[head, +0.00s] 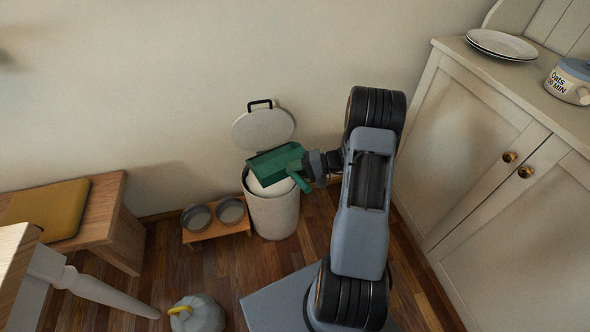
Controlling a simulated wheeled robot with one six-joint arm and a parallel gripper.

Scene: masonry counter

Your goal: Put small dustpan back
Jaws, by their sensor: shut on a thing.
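A green small dustpan (276,160) is held in the air over the open white bin (273,214). My gripper (306,173) is shut on the dustpan at its handle end, to the right of the pan. The pan points left and covers part of the bin's mouth. The bin's round lid (262,129) stands raised at the back against the wall. Whether anything lies in the pan cannot be told.
A wooden stand with two bowls (216,215) is left of the bin. A wooden bench (100,215) with a yellow cushion (46,212) stands further left. A grey round object (197,314) sits on the floor in front. A white cabinet (468,150) closes off the right side.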

